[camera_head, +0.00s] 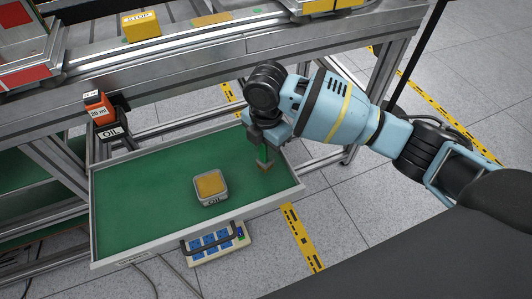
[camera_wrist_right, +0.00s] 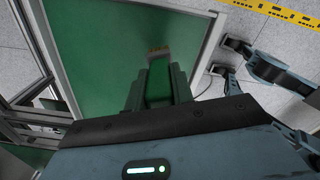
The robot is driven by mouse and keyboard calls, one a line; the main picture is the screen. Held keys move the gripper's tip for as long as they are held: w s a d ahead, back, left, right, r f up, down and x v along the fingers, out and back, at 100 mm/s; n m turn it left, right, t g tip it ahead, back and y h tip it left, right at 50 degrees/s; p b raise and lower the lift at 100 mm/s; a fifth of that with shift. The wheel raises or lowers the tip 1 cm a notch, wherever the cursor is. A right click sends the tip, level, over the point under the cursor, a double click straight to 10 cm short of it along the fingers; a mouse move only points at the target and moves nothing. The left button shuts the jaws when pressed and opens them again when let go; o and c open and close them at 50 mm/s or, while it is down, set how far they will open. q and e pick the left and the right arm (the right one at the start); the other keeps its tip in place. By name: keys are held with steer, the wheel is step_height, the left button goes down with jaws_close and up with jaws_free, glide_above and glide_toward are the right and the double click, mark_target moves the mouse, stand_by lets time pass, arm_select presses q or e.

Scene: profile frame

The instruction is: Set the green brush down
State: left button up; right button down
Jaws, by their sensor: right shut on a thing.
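The green brush (camera_head: 263,154) is upright in my right gripper (camera_head: 266,143), its brown end (camera_head: 265,167) pointing down over the right part of the green-floored tray (camera_head: 140,205). I cannot tell whether that end touches the tray floor. In the right wrist view the right gripper (camera_wrist_right: 158,92) is shut on the green handle (camera_wrist_right: 159,80), with the brownish end (camera_wrist_right: 158,52) beyond the fingertips. The fingers hide part of the handle. My left gripper does not show in the head view.
A square tin (camera_head: 210,186) with a yellow-tan top stands in the tray, left of the brush. The metal bench frame (camera_head: 200,70) runs behind. The tray floor left of the tin is clear.

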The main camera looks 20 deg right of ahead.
step_height(320, 180, down, 3)
steer(key=shift+r, duration=0.2)
steer(key=shift+f, duration=0.1)
steer(key=shift+f, duration=0.1)
steer(key=c, duration=1.2)
jaws_free()
steer(key=shift+r, duration=0.2)
step_height(320, 180, up, 10)
steer(key=shift+r+p, duration=0.15)
steer(key=shift+p, duration=0.65)
steer(key=shift+r, duration=0.8)
